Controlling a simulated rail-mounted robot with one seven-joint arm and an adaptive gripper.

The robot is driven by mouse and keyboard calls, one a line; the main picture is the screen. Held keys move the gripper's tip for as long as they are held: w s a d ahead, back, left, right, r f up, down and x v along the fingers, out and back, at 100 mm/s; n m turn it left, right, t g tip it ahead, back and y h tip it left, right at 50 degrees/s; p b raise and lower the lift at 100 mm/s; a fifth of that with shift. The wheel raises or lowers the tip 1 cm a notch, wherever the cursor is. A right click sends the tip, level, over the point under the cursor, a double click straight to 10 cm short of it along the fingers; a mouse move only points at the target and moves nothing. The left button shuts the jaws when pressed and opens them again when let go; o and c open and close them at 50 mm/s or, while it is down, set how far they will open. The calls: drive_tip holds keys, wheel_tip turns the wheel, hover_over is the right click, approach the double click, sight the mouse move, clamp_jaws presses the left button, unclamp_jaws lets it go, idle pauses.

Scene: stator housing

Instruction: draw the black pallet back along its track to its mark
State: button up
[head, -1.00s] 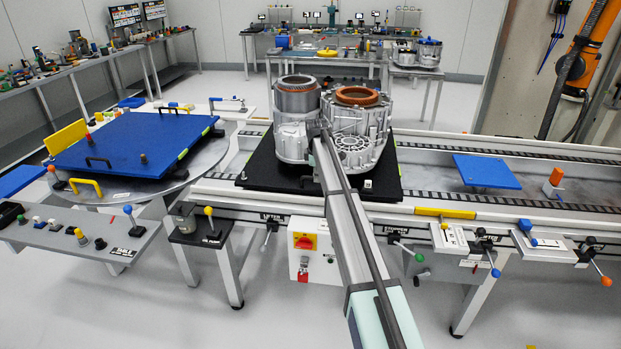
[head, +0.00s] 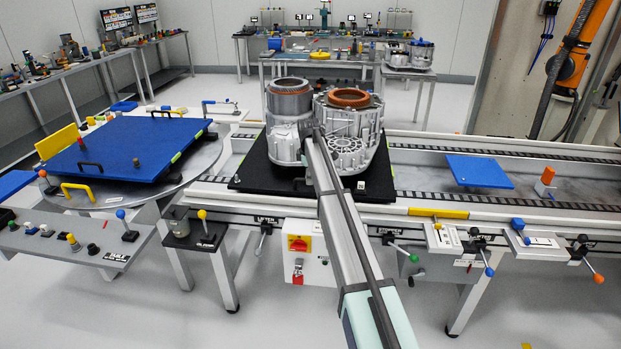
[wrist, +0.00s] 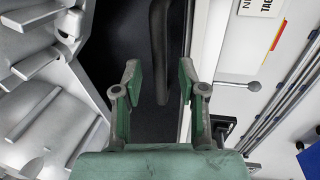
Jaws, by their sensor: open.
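The black pallet (head: 252,172) lies on the conveyor track and carries a large silver stator housing (head: 350,142) with copper-coloured rings. In the wrist view the pallet's dark surface (wrist: 113,45) shows beside the pale housing. A dark bar handle (wrist: 159,40) stands at the pallet's edge. My gripper (wrist: 160,82) is open, with its green-padded fingers apart. The handle's near end lies between the fingertips, with a gap on both sides. In the head view my arm hides the gripper and part of the pallet's front edge.
A turntable with a blue plate (head: 125,150) stands left of the track. The track runs clear to the right up to a small blue plate (head: 478,171). Levers and a yellow strip (head: 438,212) line the front rail. The housing stands close to my arm.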

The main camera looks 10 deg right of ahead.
wheel_tip(320, 180, up, 11)
drive_tip(key=s, duration=0.2)
drive_tip(key=shift+a, duration=0.35)
drive_tip(key=shift+s+f, duration=0.1)
drive_tip(key=shift+f, duration=0.05)
idle(0.6)
